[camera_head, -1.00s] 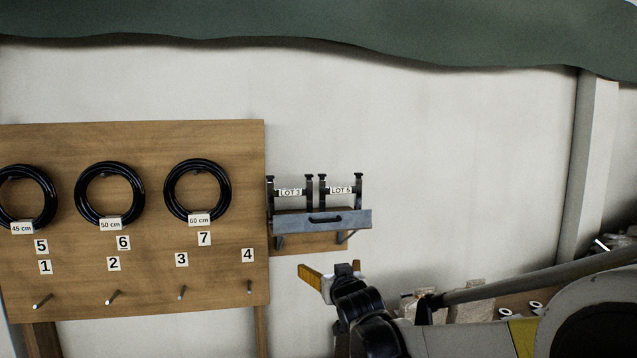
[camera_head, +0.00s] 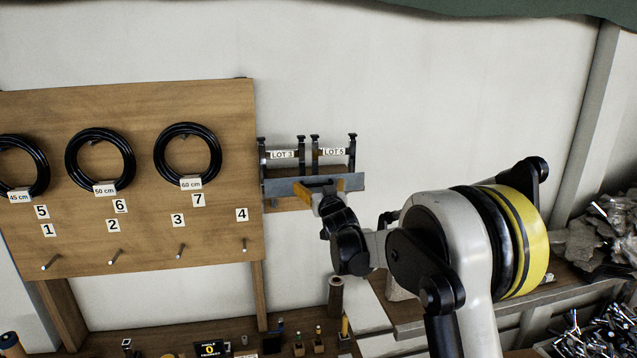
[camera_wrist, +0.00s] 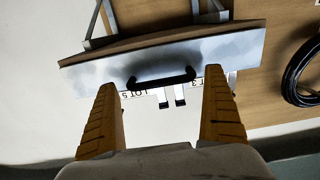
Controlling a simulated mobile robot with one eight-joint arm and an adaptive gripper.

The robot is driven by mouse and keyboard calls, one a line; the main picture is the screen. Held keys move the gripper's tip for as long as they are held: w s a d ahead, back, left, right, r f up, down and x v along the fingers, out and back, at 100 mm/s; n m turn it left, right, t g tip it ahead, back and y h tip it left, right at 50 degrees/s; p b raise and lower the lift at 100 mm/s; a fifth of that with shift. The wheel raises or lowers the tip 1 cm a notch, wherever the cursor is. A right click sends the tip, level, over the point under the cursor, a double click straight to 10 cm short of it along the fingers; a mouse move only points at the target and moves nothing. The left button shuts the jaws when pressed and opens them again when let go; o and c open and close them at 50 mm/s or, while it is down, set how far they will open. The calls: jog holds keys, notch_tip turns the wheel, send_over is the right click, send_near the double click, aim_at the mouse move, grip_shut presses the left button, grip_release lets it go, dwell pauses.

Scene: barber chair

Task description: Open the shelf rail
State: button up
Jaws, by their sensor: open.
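The shelf rail (camera_head: 281,187) is a grey metal strip along the front of a small wall shelf, right of the wooden board. It carries a black handle, clear in the wrist view (camera_wrist: 162,79). Behind the rail stand black-posted holders labelled LOT 3 (camera_head: 282,155) and LOT 5 (camera_head: 334,153). My gripper (camera_head: 320,188) is in front of the rail and hides its handle in the head view. In the wrist view its two orange fingers (camera_wrist: 163,112) are open, one to each side of the handle, with nothing visibly held. I cannot tell whether the fingers touch the rail.
A wooden board (camera_head: 60,110) with hanging black cable coils (camera_head: 187,150) and pegs is left of the shelf. Below are a bench with small items and a side shelf (camera_head: 400,325). The wall above and right of the shelf is clear.

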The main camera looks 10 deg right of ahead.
jog(key=shift+w, duration=0.45)
jog(key=c, duration=1)
jog(key=shift+c, duration=0.2)
